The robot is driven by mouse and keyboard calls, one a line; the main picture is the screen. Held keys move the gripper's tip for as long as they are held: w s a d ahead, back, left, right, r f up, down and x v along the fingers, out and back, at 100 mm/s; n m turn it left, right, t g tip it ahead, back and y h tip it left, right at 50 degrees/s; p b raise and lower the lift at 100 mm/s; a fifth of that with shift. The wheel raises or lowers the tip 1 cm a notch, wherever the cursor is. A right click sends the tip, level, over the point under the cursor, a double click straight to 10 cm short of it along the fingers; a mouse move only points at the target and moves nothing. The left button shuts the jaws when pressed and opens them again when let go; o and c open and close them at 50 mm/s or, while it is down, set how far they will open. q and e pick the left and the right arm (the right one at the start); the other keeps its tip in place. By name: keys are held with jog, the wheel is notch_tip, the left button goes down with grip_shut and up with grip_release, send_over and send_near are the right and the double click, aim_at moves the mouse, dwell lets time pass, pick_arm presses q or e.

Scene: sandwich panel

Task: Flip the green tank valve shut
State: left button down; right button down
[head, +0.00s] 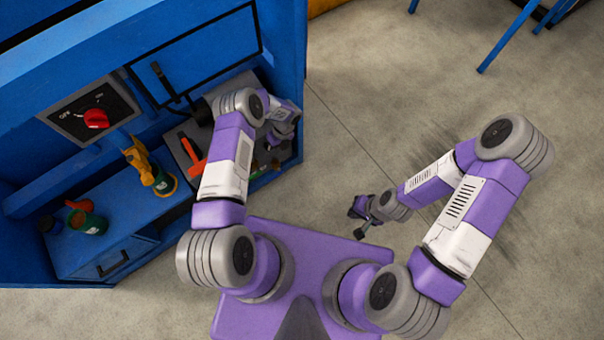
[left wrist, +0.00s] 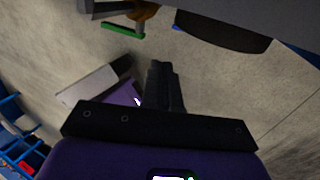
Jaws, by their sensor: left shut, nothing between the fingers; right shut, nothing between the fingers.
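In the left wrist view a green bar-shaped handle (left wrist: 122,30) sits on an orange-brown part at the top, likely the green valve's lever. A small green spot shows in the head view beneath my left wrist, partly hidden. My left gripper (left wrist: 165,85) is shut and empty, with its fingers apart from the green handle. In the head view my left wrist hangs over the right end of the blue unit and its fingers are hard to make out. My right gripper (head: 363,217) is shut and empty above the floor, away from the unit.
The blue unit (head: 282,60) carries a red knob (head: 96,118) on a dark plate and an orange lever (head: 192,152). A yellow-orange tool (head: 146,163) and green containers (head: 92,222) stand on its lower shelf. Blue legs (head: 508,38) stand at the upper right. The floor between is clear.

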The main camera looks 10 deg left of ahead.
pick_arm(q)
jog(key=p+v, duration=0.2)
jog(key=v, duration=0.5)
jog(key=s+d+r+n+t+h+p, duration=0.1)
jog(key=s+d+r+n+h+p, duration=0.1)
jog(key=s+d+n, duration=0.4)
jog(key=s+d+r+n+t+h+p, duration=0.1)
jog(key=s+d+r+n+h, duration=0.3)
jog(key=s+n, duration=0.4)
jog(key=shift+s+d+r+n+h+p, duration=0.2)
jog(key=shift+d+r+n+h+p, duration=0.3)
jog(key=shift+d+n, duration=1.1)
jog(key=shift+a+n, duration=0.4)
jog(key=s+r+n+t+p, duration=0.2)
jog(key=s+r+n, duration=0.4)
jog(key=n, duration=0.5)
jog(key=shift+s+a+r, duration=0.25)
jog(key=shift+s+a, duration=0.25)
jog(key=shift+s, duration=0.15)
